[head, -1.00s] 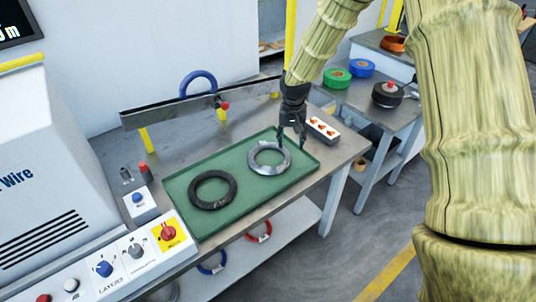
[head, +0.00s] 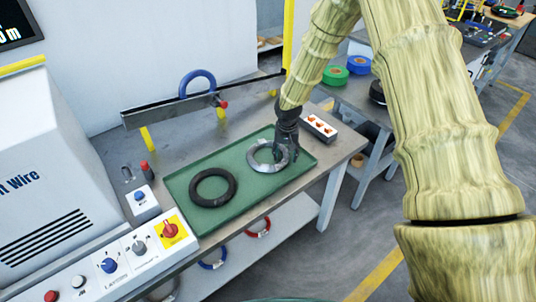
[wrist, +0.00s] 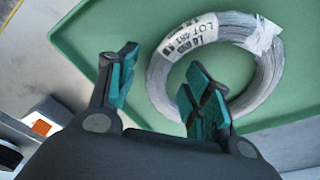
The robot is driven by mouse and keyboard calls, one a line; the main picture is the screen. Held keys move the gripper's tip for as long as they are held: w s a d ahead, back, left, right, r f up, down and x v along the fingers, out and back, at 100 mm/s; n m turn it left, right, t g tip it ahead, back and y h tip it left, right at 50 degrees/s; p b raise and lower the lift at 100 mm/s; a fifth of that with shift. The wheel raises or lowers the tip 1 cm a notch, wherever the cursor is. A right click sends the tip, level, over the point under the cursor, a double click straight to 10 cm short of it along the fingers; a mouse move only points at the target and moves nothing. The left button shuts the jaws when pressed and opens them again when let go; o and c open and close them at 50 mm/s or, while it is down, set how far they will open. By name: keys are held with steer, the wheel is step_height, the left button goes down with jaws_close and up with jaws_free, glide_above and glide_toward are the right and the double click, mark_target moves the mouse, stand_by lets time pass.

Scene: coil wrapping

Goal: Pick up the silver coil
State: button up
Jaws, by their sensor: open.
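The silver coil (head: 256,163) lies flat on the right part of a green tray (head: 236,207) on the metal table. In the wrist view the coil (wrist: 158,88) carries white labels with printed text. My gripper (head: 283,158) is at the coil's right side. In the wrist view my gripper (wrist: 160,90) is open, its teal-padded fingers apart. The right finger overlaps the coil's near rim in that view, and the left finger is outside the ring. Nothing is held. I cannot tell whether the fingers touch the coil.
A black coil (head: 213,202) lies left of the silver coil on the tray. A white box with orange switches (head: 319,127) stands right of the tray. A control panel (head: 125,262) is at the front left.

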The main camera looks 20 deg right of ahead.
steer(key=shift+f, duration=0.45)
steer(key=shift+c, duration=0.2)
jaws_close()
steer(key=shift+r, duration=0.1)
